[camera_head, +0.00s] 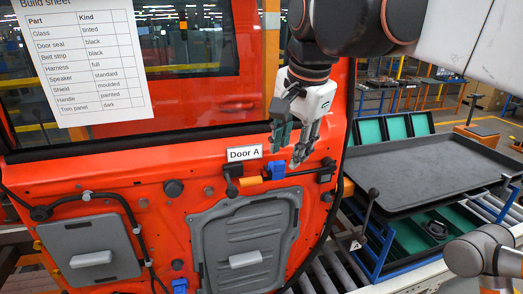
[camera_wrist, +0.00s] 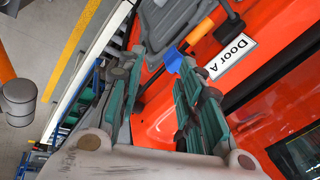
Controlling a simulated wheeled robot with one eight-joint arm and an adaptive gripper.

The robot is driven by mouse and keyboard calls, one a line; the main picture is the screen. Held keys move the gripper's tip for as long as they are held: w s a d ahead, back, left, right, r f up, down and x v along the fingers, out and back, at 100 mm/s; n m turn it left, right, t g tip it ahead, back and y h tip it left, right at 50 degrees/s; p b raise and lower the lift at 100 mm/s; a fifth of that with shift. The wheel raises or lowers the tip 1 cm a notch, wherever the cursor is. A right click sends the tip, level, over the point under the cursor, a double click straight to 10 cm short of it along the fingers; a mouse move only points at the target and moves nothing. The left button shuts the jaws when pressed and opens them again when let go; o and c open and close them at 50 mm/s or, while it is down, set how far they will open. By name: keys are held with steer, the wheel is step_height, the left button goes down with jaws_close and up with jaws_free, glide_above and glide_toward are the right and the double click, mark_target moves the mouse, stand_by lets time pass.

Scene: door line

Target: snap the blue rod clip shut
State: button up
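The blue rod clip (camera_head: 277,170) sits on the orange-red door (camera_head: 160,180), on the thin black rod (camera_head: 305,174) right of the Door A label. It also shows in the wrist view (camera_wrist: 174,61), partly behind a fingertip. I cannot tell whether its flap is up or down. My gripper (camera_head: 287,153) is open and empty, with its fingertips just above and in front of the clip in the head view. In the wrist view my gripper (camera_wrist: 153,72) has its two green-padded fingers spread, the clip near the right fingertip. Contact cannot be made out.
An orange clip (camera_head: 250,181) is on the rod left of the blue one. Another blue part (camera_head: 180,286) is low on the door. A grey speaker shield (camera_head: 245,235) lies below the rod. A black tray (camera_head: 425,175) stands at the right, beside a roller conveyor (camera_head: 330,265).

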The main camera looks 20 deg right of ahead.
mark_target(280, 162)
steer(key=w+r+m+g, duration=0.2)
steer(key=w+r+m, duration=0.1)
steer(key=r+m, duration=0.35)
steer(key=shift+n, duration=0.45)
steer(key=w+f, duration=0.1)
steer(key=f, duration=0.7)
steer(key=w+f, duration=0.1)
steer(key=f, duration=0.3)
steer(key=shift+w+f, duration=0.3)
steer(key=shift+c, duration=0.5)
jaws_close()
